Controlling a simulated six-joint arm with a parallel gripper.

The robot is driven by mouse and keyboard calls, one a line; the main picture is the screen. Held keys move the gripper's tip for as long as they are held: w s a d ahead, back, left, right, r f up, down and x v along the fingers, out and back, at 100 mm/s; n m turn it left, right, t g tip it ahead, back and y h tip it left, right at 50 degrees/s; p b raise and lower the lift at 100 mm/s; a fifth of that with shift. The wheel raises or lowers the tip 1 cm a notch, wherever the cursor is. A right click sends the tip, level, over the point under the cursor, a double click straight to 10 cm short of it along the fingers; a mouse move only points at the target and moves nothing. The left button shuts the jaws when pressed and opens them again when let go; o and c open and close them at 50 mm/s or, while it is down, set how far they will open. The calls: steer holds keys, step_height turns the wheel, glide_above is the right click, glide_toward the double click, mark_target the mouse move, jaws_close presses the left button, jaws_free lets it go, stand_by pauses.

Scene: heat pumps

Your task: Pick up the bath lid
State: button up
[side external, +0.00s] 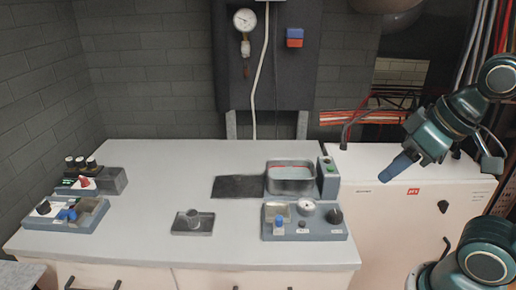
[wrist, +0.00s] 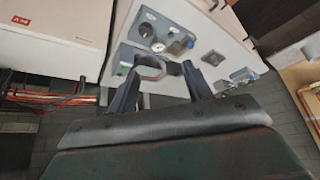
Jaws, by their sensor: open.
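The likely bath lid, a small dark rectangular plate with a round knob (side external: 193,223), lies on the front middle of the white worktop. It also shows small in the wrist view (wrist: 213,57). The grey bath (side external: 291,178) stands open at the worktop's right side, with a red line along its inner rim. My gripper (side external: 396,170) is raised to the right of the worktop, well away from the plate, with its blue fingers pointing down and left. In the wrist view, its two fingers (wrist: 161,70) are apart with nothing held between them.
A control box (side external: 304,221) with knobs sits in front of the bath. A dark flat mat (side external: 238,187) lies left of the bath. Knobbed devices (side external: 67,213) stand at the far left. A white cabinet (side external: 408,190) is below my arm. Worktop around the plate is clear.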

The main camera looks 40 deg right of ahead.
steer(key=w+a+r+m+g+y, duration=0.1)
steer(key=w+r+m, duration=0.1)
steer(key=w+m, duration=0.65)
steer(key=w+r+m+g, duration=0.15)
steer(key=w+m, duration=0.25)
steer(key=w, duration=0.9)
steer(key=w+d+f+m, duration=0.1)
steer(key=w+f+m, duration=0.5)
steer(key=w, duration=0.3)
steer(key=w+d+f+m+g+y, duration=0.1)
steer(key=w+f+m, duration=0.5)
steer(key=w, duration=0.3)
steer(key=shift+w+f+y, duration=0.15)
steer(key=shift+f+y, duration=0.15)
steer(key=shift+f, duration=0.2)
steer(key=shift+d+f, duration=0.1)
steer(key=shift+g, duration=0.25)
steer(key=shift+x, duration=4.2)
